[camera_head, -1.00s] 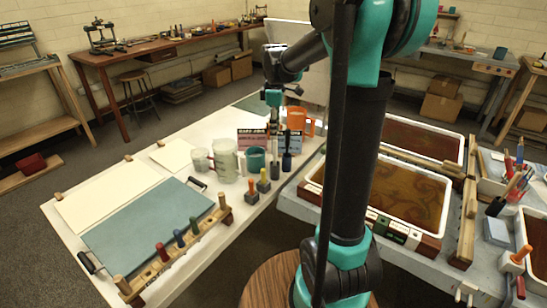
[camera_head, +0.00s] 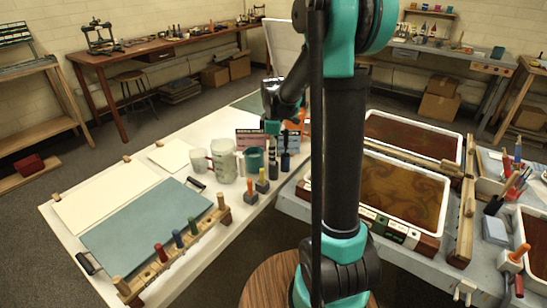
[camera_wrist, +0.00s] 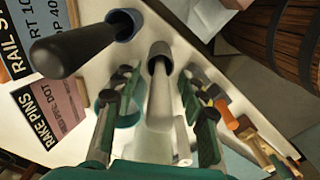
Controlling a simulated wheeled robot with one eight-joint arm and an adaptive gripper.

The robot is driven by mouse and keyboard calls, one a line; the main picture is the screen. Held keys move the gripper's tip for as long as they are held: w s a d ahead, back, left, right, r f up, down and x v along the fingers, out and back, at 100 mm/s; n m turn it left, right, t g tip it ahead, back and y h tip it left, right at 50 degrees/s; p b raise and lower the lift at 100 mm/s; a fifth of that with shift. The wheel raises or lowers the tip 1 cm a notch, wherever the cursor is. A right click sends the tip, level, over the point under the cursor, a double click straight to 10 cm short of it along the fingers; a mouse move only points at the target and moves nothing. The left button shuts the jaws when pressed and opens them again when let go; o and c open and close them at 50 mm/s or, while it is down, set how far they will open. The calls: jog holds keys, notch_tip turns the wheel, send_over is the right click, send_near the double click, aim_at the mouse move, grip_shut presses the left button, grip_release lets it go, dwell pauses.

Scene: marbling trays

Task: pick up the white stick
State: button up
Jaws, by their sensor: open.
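A whitish-grey stick (camera_wrist: 160,100) with a round, hollow-looking grey end shows in the middle of the wrist view. In the head view my gripper (camera_head: 272,138) points down over the back part of the white table, among the upright tools. The stick is hard to make out there.
A black-handled tool (camera_wrist: 75,50) stands close left of the stick in the wrist view. A "RAKE PINS" card (camera_wrist: 48,118) is farther left. In the head view, a pale green jug (camera_head: 224,163), a teal cup (camera_head: 253,158) and stamp-like tools stand close by.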

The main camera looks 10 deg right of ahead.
jog(key=shift+c, duration=0.6)
grip_shut()
jog(key=shift+r, duration=0.15)
